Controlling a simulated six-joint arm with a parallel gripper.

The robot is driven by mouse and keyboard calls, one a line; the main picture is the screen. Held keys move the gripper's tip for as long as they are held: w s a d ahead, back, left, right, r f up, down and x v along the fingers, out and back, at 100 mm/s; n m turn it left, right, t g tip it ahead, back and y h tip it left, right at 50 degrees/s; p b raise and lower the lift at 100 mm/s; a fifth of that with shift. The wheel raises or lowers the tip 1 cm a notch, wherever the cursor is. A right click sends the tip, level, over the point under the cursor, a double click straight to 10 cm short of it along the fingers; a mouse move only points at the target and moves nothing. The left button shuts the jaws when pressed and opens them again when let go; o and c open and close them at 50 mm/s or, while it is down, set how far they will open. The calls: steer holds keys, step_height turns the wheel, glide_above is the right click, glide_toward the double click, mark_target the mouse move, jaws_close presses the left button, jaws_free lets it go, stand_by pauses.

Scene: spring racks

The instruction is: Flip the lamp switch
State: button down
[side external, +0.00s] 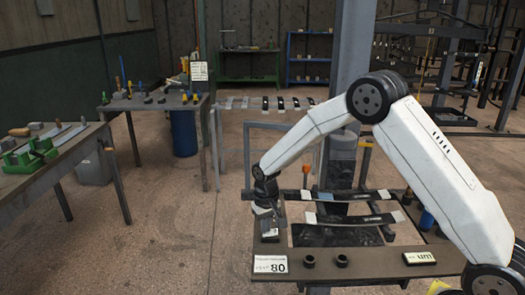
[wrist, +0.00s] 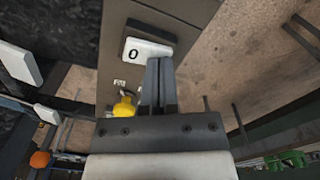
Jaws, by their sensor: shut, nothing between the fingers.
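In the wrist view a white rocker marked "0" (wrist: 148,52), which looks like the lamp switch, sits in a dark housing on a brown-grey bench rail. My gripper (wrist: 158,62) is shut and empty, its two dark fingers pressed together. The fingertips overlap the right part of the rocker in the picture; I cannot tell whether they touch it. A small yellow piece (wrist: 125,107) is just left of the fingers. In the side external view my gripper (side external: 268,228) points down at the left end of the bench frame, and the switch is hidden there. No lamp is clearly identifiable.
The bench frame (side external: 350,268) carries dark spring strips (side external: 350,218) with pale ends. An orange-topped piece (side external: 305,170) stands behind the gripper. A grey post (side external: 347,90) rises behind my arm.

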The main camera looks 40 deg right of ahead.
mark_target(268, 234)
steer(key=shift+f, duration=0.15)
stand_by(0.3)
steer(key=shift+r, duration=3.5)
steer(key=shift+s+r, duration=0.15)
steer(key=shift+s, duration=0.25)
steer(key=s+r+n+t, duration=0.1)
steer(key=s+n+t, duration=0.1)
steer(key=s, duration=1.8)
steer(key=shift+a+n+t, duration=0.3)
steer(key=shift+a+n, duration=0.15)
steer(key=shift+n, duration=0.05)
